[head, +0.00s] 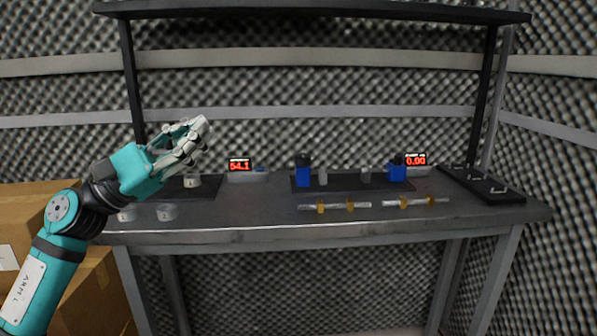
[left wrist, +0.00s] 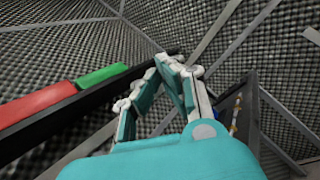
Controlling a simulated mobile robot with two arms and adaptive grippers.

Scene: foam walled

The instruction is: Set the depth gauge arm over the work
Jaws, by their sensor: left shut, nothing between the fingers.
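My left gripper (head: 203,130) is raised in the air above the left part of the bench, shut and empty. Its closed fingers also show in the left wrist view (left wrist: 178,68). Two small blue devices stand on the bench, one left of centre (head: 303,175) and one at the right (head: 397,173), with small grey cylindrical pieces (head: 323,177) between them. I cannot tell for certain which part is the depth gauge arm. A red display (head: 240,164) reads about 54.1 and another (head: 416,160) reads 0.00. My right gripper is not in view.
The dark bench (head: 260,220) has two clear bars with orange pieces (head: 335,206) near its front edge. Small round containers (head: 166,212) sit at the left. A black rack (head: 480,186) lies at the right. An overhead shelf (head: 310,8) and cardboard boxes (head: 30,215) flank the space.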

